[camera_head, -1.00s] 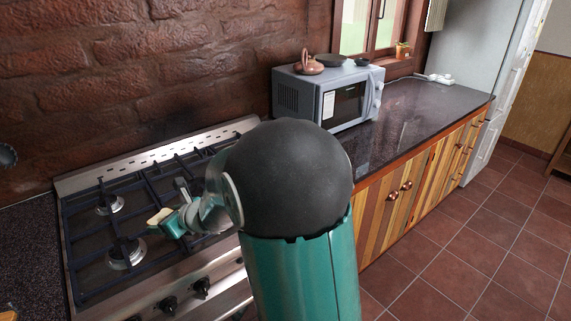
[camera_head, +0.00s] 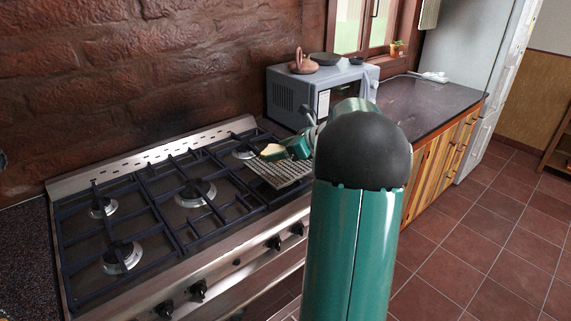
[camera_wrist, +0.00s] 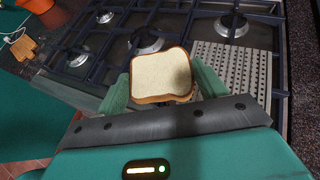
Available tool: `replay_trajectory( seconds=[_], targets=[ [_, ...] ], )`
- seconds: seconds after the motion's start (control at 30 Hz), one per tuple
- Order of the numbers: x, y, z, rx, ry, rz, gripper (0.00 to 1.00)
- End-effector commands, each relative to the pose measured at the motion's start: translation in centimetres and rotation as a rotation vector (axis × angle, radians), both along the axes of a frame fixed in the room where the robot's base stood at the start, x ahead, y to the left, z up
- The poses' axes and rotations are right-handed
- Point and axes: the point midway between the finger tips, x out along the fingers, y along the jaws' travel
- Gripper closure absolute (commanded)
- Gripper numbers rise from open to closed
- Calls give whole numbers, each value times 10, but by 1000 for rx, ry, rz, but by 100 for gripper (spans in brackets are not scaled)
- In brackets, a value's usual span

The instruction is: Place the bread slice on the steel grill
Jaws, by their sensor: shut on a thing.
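The bread slice (camera_wrist: 160,76) is pale with a brown crust. My gripper (camera_wrist: 158,90) is shut on it, with a green finger at each side in the wrist view. In the head view the bread slice (camera_head: 272,152) shows small at the tip of my gripper (camera_head: 282,151), above the right part of the stove. The steel grill (camera_head: 279,172) is a perforated plate on the right burners, just below the bread in the picture. In the wrist view the steel grill (camera_wrist: 236,66) is to the right of the bread, and the two look apart.
The gas stove (camera_head: 150,243) has dark grates and several burners. A microwave (camera_head: 296,93) with a copper kettle (camera_head: 302,63) on top stands behind the grill, to the right. The wrist view shows an orange pot (camera_wrist: 36,5) and a wooden item (camera_wrist: 22,48) at the upper left.

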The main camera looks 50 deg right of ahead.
Motion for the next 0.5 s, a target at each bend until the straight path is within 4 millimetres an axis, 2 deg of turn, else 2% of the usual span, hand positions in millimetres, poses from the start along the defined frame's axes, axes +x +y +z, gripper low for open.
replay_trajectory(
  seconds=[0.37, 0.5],
  targets=[
    [38, -66, -36, 1, 0, 0, 51],
    [48, -84, -61, 4, 2, 0, 51]
  ],
)
